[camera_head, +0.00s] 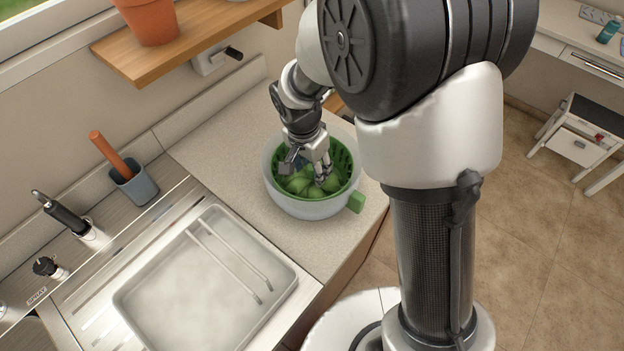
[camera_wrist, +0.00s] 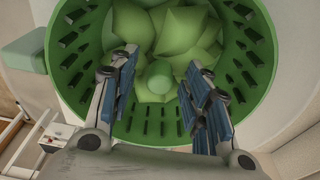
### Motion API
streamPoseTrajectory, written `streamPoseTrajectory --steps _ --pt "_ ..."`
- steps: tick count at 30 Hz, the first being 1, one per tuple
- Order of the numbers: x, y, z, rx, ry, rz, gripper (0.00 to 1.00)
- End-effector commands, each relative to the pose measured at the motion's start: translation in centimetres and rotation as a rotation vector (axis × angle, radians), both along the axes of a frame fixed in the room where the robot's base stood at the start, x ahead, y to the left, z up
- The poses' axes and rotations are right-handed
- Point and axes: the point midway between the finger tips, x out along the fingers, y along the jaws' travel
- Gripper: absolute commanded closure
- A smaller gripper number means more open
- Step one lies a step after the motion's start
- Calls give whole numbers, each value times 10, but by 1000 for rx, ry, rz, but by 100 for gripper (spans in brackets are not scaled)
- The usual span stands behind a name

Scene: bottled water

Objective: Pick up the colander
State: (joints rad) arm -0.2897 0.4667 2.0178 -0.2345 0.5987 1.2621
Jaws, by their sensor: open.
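The colander (camera_head: 356,203) is green and slotted, with a green handle block at its front right. It sits inside a white bowl (camera_head: 308,208) on the counter and holds several green leafy pieces, perhaps artichokes (camera_head: 299,185). In the wrist view the colander's slotted wall (camera_wrist: 250,60) curves around the green pieces (camera_wrist: 187,30), and its handle (camera_wrist: 25,52) shows at the left. My gripper (camera_head: 306,172) is over the colander's opening, fingers pointing down. In the wrist view my gripper (camera_wrist: 158,85) is open, with a rounded green tip between its fingers. Contact cannot be told.
A sink with a pale basin (camera_head: 128,300) lies at the front left. A grey-blue cup (camera_head: 135,186) with an orange-handled tool stands behind it. A wooden shelf (camera_head: 185,45) with a terracotta pot (camera_head: 150,20) hangs above. The counter (camera_head: 215,150) left of the bowl is clear.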

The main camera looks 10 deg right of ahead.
Motion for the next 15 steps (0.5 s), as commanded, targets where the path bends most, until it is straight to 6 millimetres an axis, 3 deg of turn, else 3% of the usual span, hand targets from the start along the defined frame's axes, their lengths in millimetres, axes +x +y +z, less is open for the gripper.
streamPoseTrajectory --steps 2,8,15 --pt "1 -1 -9 0 0 0 56" --pt "1 -1 -8 0 -1 0 56" --pt "1 -1 -8 0 -1 0 71"
